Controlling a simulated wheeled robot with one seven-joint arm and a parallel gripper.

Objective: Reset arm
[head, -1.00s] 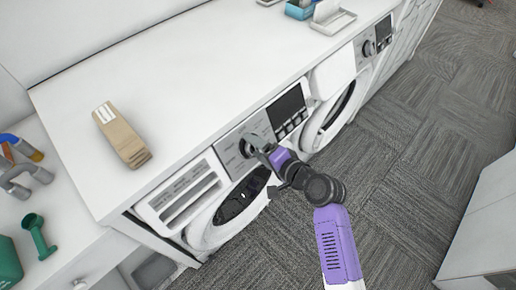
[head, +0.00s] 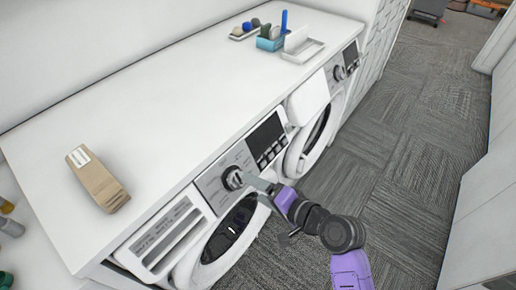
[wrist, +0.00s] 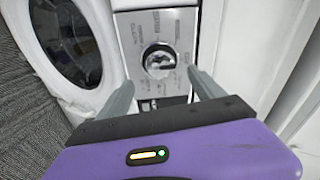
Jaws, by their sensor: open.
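My gripper (wrist: 162,92) is open and empty in the wrist view, its two grey fingers spread on either side below a washer's round control knob (wrist: 159,61). The knob shows between the fingers and apart from them. In the head view my purple arm comes in from the lower right, and the gripper (head: 262,186) is in front of the nearer washer's control panel (head: 236,166), close to the knob (head: 233,178). The exact gap to the panel is hard to tell there.
The nearer washer's round door (head: 229,228) is below the panel, with a second washer (head: 315,125) beyond it. The white countertop (head: 150,110) holds a brown package (head: 97,180), a blue holder (head: 270,41) and a white tray (head: 303,50). Carpet floor (head: 400,150) is open at right.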

